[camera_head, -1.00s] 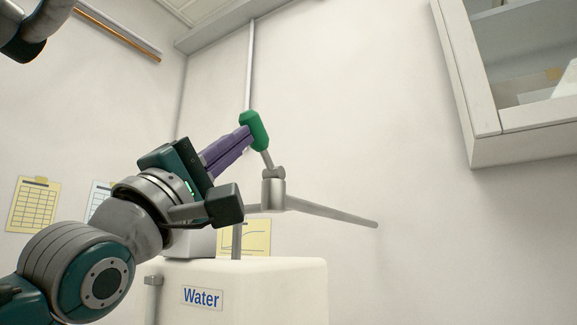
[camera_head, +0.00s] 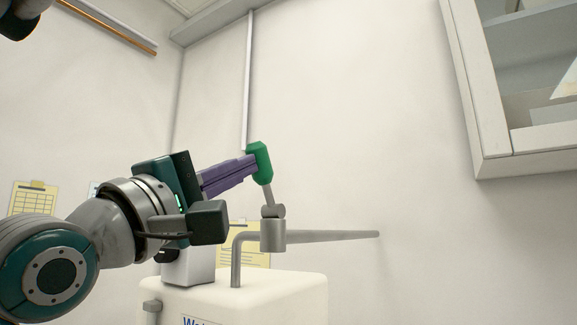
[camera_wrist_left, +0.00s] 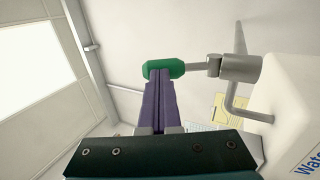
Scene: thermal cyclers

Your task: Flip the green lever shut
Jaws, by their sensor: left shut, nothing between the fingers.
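The green lever (camera_head: 260,162) stands up from the metal tap (camera_head: 272,234), tilted slightly to the left at its top. My left gripper (camera_head: 250,165) is shut, with nothing between its purple fingers. Its fingertips are at the left side of the green handle and appear to touch it. In the left wrist view, the closed fingers (camera_wrist_left: 159,75) reach up to the green lever (camera_wrist_left: 163,69), which lies across their tips. My right gripper is not in view.
A white water container (camera_head: 290,292) with a partly visible label stands below the tap. A pipe (camera_head: 335,236) runs right from the tap to the wall. A wall cabinet (camera_head: 490,150) hangs at the upper right. Papers hang on the left wall.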

